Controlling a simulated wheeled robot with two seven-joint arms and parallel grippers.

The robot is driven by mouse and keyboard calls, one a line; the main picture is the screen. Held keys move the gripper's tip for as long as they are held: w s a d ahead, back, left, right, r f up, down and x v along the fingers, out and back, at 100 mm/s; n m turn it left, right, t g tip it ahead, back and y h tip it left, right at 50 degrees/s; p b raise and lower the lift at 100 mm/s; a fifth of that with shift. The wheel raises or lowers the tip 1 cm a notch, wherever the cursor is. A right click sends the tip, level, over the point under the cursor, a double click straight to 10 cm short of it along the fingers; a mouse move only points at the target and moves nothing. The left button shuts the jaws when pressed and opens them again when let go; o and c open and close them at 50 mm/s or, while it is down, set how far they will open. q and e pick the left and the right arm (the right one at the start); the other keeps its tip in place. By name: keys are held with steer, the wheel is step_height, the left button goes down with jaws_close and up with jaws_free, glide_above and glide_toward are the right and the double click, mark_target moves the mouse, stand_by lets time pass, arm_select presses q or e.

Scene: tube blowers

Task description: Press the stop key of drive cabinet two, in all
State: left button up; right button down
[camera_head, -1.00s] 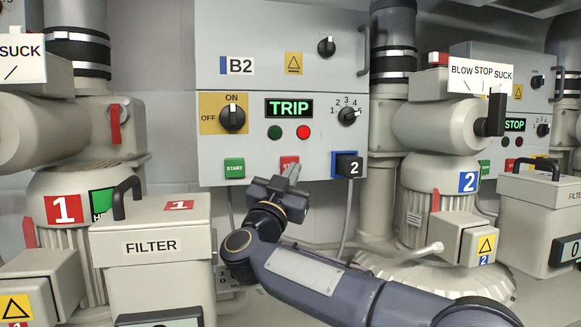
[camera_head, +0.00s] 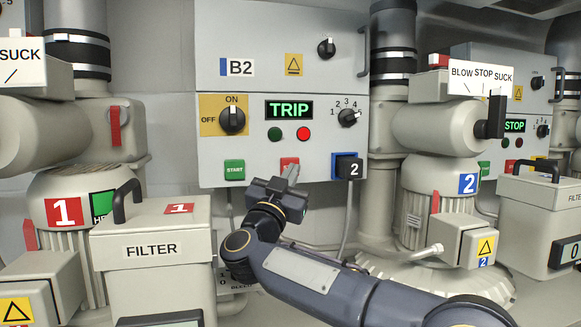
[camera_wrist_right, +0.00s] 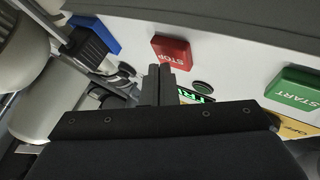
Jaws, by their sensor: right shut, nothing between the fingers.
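The drive cabinet marked B2 (camera_head: 270,65) stands at the back centre, with a blue plug tagged 2 at its lower right. Its display (camera_head: 289,110) reads TRIP, and a red lamp (camera_head: 303,134) glows below it. The red stop key (camera_head: 288,162) is at the cabinet's lower edge, partly hidden by my gripper. In the right wrist view the stop key (camera_wrist_right: 171,51) shows whole, beside the fingertips. My right gripper (camera_head: 291,174) is shut and empty, just in front of and below the stop key. Whether it touches is unclear. My left gripper is out of view.
The green start key (camera_head: 235,169) is left of the stop key. The plug (camera_head: 347,167) juts out to the right. A filter box (camera_head: 150,240) stands at lower left, and blower 2 (camera_head: 440,190) at right. Another cabinet (camera_head: 520,100) reading STOP is farther right.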

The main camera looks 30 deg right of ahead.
steer(key=shift+w+d, duration=0.1)
steer(key=shift+w, duration=0.3)
stand_by(0.7)
stand_by(0.3)
steer(key=shift+s, duration=0.8)
steer(key=s, duration=0.1)
steer(key=s+a+b, duration=0.1)
steer(key=s, duration=0.1)
steer(key=s+b, duration=0.1)
steer(key=s, duration=0.1)
steer(key=shift+a, duration=0.25)
steer(key=shift+w, duration=0.1)
stand_by(0.5)
